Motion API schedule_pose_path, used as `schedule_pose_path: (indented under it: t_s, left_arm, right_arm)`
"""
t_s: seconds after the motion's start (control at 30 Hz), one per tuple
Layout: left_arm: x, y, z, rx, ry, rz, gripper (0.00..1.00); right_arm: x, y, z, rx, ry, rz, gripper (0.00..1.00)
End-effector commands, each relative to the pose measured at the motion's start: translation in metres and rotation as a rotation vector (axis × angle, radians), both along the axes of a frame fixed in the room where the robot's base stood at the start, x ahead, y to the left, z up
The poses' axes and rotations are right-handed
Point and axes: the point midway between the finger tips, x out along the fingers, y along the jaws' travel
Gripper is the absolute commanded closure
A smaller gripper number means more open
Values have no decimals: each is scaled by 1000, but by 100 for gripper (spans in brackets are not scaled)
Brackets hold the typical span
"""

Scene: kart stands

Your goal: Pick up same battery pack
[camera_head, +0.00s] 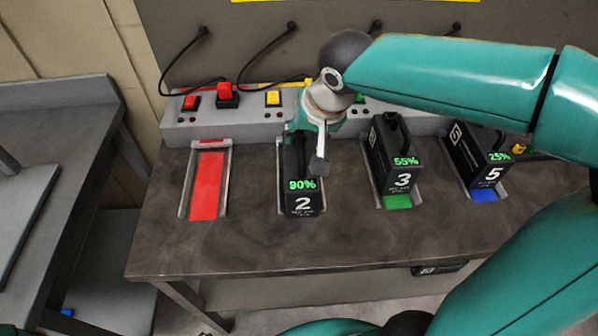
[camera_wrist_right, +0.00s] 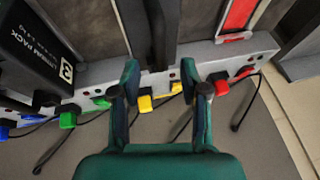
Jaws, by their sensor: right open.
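Battery pack 2 (camera_head: 303,203), black with a green 90% readout, sits in a bench slot. My right gripper (camera_head: 308,146) is open over its rear end, with one finger along its right side; the other finger is mostly hidden. In the wrist view the open fingers (camera_wrist_right: 172,75) point towards the dark pack (camera_wrist_right: 160,30), which lies between their lines; I cannot tell whether they touch it. Battery pack 3 (camera_head: 392,160) reads 55% and battery pack 5 (camera_head: 480,160) reads 25%; both stand tilted in slots to the right. My left gripper is out of view.
An empty red slot (camera_head: 207,185) lies left of pack 2. A grey charger strip (camera_head: 222,127) with coloured plugs and black cables runs along the back. The bench front (camera_head: 250,245) is clear. Another grey table (camera_head: 60,95) stands at left.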

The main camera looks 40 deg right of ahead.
Motion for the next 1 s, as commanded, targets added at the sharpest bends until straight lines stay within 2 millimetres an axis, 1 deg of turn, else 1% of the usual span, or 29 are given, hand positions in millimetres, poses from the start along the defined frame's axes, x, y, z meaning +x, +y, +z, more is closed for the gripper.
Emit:
schedule_pose_path:
  t_s: [0.2,0.3,0.4,0.6,0.67,0.8,0.87,0.9,1.0]
  left_arm:
    - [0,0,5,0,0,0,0]
    - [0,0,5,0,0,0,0]
    - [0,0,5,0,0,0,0]
    - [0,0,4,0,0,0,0]
    - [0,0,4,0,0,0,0]
    - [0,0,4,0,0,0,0]
    - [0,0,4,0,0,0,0]
    - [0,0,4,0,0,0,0]
    - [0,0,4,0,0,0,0]
  right_arm:
    - [9,1,-29,0,6,-1,55]
    - [14,0,-39,-1,5,-2,55]
    - [17,0,-44,1,2,-1,55]
    - [17,0,-44,0,1,-1,55]
    - [17,0,-44,0,1,-1,64]
    - [17,0,-44,0,1,-1,87]
    - [17,0,-44,0,1,-1,97]
    - [17,0,-44,0,0,-2,100]
    - [17,0,-44,0,0,-2,100]
